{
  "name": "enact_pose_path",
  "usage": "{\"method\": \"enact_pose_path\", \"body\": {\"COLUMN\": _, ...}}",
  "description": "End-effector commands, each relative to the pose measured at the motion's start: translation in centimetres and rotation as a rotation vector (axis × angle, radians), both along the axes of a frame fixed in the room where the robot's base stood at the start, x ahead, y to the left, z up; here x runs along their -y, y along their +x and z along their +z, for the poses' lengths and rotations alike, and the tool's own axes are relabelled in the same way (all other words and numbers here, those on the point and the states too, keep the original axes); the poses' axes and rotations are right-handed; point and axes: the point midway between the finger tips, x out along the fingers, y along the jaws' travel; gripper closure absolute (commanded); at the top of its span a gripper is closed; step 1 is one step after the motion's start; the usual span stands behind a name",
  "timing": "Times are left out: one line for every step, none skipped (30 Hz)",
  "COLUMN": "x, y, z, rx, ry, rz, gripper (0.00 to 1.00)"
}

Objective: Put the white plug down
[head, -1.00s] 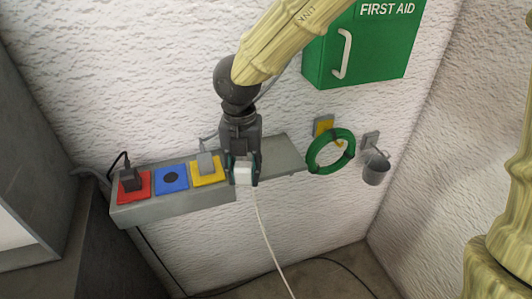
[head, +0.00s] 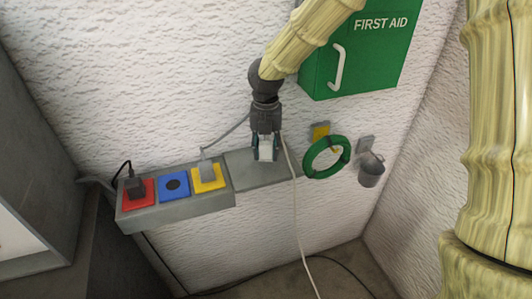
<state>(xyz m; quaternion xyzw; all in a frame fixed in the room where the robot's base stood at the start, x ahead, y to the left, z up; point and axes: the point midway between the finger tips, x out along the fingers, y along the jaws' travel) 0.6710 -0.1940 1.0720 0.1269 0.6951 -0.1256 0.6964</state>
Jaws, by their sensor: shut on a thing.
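The white plug (head: 265,150) is between the fingers of my gripper (head: 265,155), which is shut on it. A white cord (head: 298,220) runs from near the gripper down to the floor. The gripper points down over the bare grey ledge (head: 244,174), right of the socket strip. I cannot tell whether the plug touches the ledge.
The grey strip (head: 180,212) has a red socket (head: 148,186) with a black plug, an empty blue socket (head: 173,186) and a yellow socket (head: 209,180) with a grey plug. A green ring (head: 342,161), a small bucket (head: 371,175) and a first aid box (head: 375,65) are at the right.

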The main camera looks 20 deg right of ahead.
Motion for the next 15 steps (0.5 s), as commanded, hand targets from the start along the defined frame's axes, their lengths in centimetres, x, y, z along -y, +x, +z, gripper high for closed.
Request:
{"method": "enact_pose_path", "body": {"x": 0.0, "y": -0.1, "z": -0.5, "rx": -0.005, "ry": -0.002, "rz": 0.001, "gripper": 1.0}}
{"method": "enact_pose_path", "body": {"x": 0.0, "y": -0.1, "z": -0.8, "rx": -0.004, "ry": -0.002, "rz": 0.001, "gripper": 1.0}}
{"method": "enact_pose_path", "body": {"x": 0.0, "y": -0.1, "z": -1.3, "rx": -0.004, "ry": -0.003, "rz": 0.001, "gripper": 1.0}}
{"method": "enact_pose_path", "body": {"x": 0.0, "y": -0.1, "z": -1.6, "rx": -0.004, "ry": -0.002, "rz": 0.001, "gripper": 1.0}}
{"method": "enact_pose_path", "body": {"x": 0.0, "y": -0.1, "z": -1.9, "rx": -0.004, "ry": -0.002, "rz": 0.001, "gripper": 1.0}}
{"method": "enact_pose_path", "body": {"x": 0.0, "y": -0.1, "z": -2.2, "rx": -0.004, "ry": -0.002, "rz": 0.001, "gripper": 1.0}}
{"method": "enact_pose_path", "body": {"x": 0.0, "y": -0.1, "z": -2.4, "rx": -0.003, "ry": -0.001, "rz": 0.001, "gripper": 1.0}}
{"method": "enact_pose_path", "body": {"x": 0.0, "y": -0.1, "z": -2.5, "rx": -0.001, "ry": -0.001, "rz": 0.001, "gripper": 1.0}}
{"method": "enact_pose_path", "body": {"x": 0.0, "y": -0.1, "z": -2.7, "rx": -0.001, "ry": -0.001, "rz": 0.001, "gripper": 1.0}}
{"method": "enact_pose_path", "body": {"x": 0.0, "y": -0.1, "z": -2.7, "rx": -0.001, "ry": 0.0, "rz": 0.001, "gripper": 1.0}}
{"method": "enact_pose_path", "body": {"x": 0.0, "y": -0.1, "z": -2.7, "rx": -0.001, "ry": 0.0, "rz": 0.001, "gripper": 1.0}}
{"method": "enact_pose_path", "body": {"x": 0.0, "y": -0.1, "z": -2.8, "rx": -0.001, "ry": 0.0, "rz": 0.001, "gripper": 1.0}}
{"method": "enact_pose_path", "body": {"x": 0.0, "y": -0.1, "z": -2.8, "rx": -0.001, "ry": 0.0, "rz": 0.001, "gripper": 1.0}}
{"method": "enact_pose_path", "body": {"x": 0.0, "y": -0.1, "z": -2.8, "rx": -0.001, "ry": 0.0, "rz": 0.001, "gripper": 1.0}}
{"method": "enact_pose_path", "body": {"x": 0.0, "y": -0.1, "z": -2.8, "rx": -0.001, "ry": 0.0, "rz": 0.001, "gripper": 1.0}}
